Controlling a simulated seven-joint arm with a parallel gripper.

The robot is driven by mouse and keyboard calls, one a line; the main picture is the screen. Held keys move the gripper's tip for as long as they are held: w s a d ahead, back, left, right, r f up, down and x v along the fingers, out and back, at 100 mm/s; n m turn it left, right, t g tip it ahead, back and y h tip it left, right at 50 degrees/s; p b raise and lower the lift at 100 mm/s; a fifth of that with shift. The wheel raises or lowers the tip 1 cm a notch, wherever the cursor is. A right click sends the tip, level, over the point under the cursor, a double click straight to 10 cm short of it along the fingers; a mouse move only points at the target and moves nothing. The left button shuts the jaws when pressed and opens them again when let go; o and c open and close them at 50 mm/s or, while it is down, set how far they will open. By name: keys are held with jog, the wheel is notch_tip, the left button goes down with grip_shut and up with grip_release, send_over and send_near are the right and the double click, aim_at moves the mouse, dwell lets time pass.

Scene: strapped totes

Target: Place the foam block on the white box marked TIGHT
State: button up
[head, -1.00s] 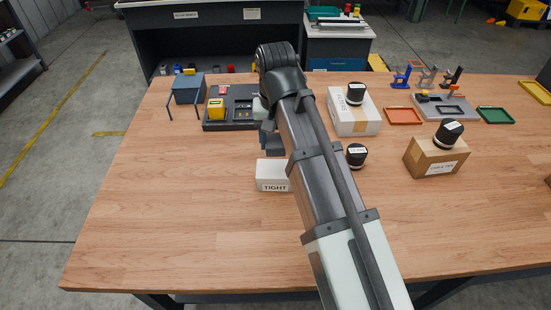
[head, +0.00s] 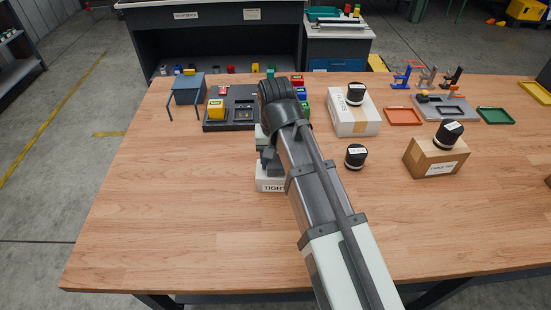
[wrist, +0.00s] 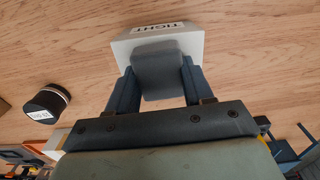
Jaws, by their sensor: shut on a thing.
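The white box marked TIGHT (head: 269,186) stands on the wooden table, its upper part covered by my gripper and arm in the head view. In the wrist view the box (wrist: 158,36) shows just beyond the grey foam block (wrist: 158,78). My gripper (wrist: 158,88) is shut on the block, with one dark finger on each side of it. The block overlaps the box in the wrist view. I cannot tell whether it touches the box top. The block is mostly hidden in the head view.
A white box (head: 352,117) and a cardboard box (head: 435,158) carry dark round jars to the right. Another dark jar (head: 355,157) stands on the table between. A dark tray (head: 228,123) with coloured blocks lies behind. The front left of the table is clear.

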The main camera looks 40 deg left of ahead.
aim_at(276, 161)
jog(key=shift+f, duration=0.1)
jog(key=o, duration=1)
notch_tip(276, 161, up, 12)
jog(key=shift+r, duration=0.15)
dwell(0.3)
